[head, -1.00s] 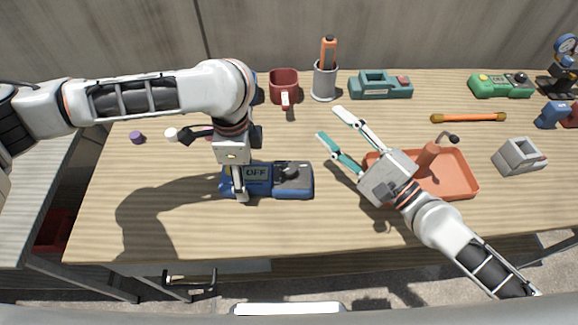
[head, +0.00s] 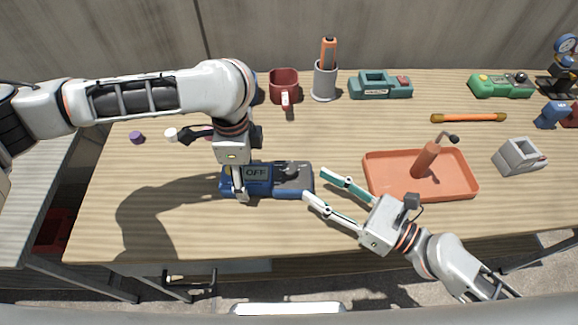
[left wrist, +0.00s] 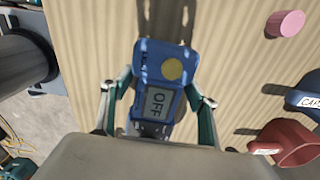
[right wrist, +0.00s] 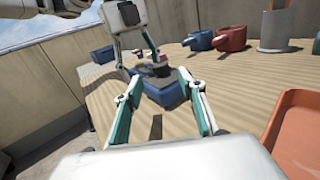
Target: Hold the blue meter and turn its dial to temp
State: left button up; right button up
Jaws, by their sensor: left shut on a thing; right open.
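The blue meter (head: 265,190) lies on the wooden table, its screen reading OFF. The screen and a yellow round spot also show on the meter in the left wrist view (left wrist: 165,62). Its dark dial (head: 291,171) is on the grey right part in the head view. My left gripper (head: 240,194) is shut on the meter from above, one finger on each side. My right gripper (head: 317,183) is open and empty at the meter's right end, its fingers pointing left toward it. In the right wrist view the meter (right wrist: 173,85) lies beyond the open fingers.
An orange tray (head: 380,193) holding an upright orange cylinder with a dark crank stands right of the meter. A red mug (head: 284,86), a grey cup (head: 324,82) and a teal device (head: 380,86) stand at the back. A purple cap (head: 137,138) lies at the left.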

aim_at(296, 173)
jog(key=shift+x, duration=4.5)
jog(key=shift+c, duration=0.5)
jog(key=c, duration=1)
